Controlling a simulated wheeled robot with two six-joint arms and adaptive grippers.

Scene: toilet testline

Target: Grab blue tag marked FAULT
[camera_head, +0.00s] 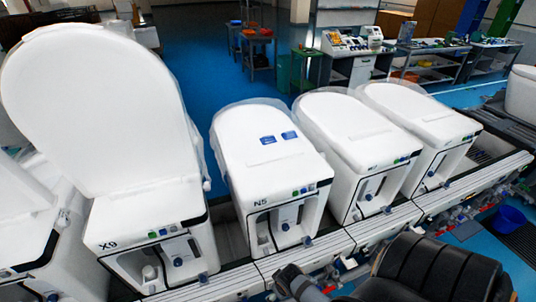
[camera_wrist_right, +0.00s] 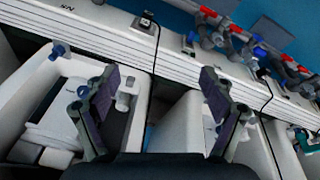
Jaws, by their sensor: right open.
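Two small blue tags lie on the white lid of the toilet marked N5 (camera_head: 262,178): a left tag (camera_head: 268,140) and a right tag (camera_head: 289,135). They lie side by side, slightly apart. Their print is too small to read, so I cannot tell which says FAULT. My right gripper (camera_wrist_right: 158,75) is open in the right wrist view, with nothing between its fingers. It points at the line's edge and toilet fronts; no tag shows there. In the head view, a dark part of my right arm is at the bottom right. My left gripper is not in view.
An X9 toilet (camera_head: 150,215) with its lid raised stands left of N5. Two closed toilets, one nearer (camera_head: 357,140) and one farther (camera_head: 420,115), stand to the right. A white rail (camera_head: 385,228) runs along the front. Workbenches are at the back, with blue floor between.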

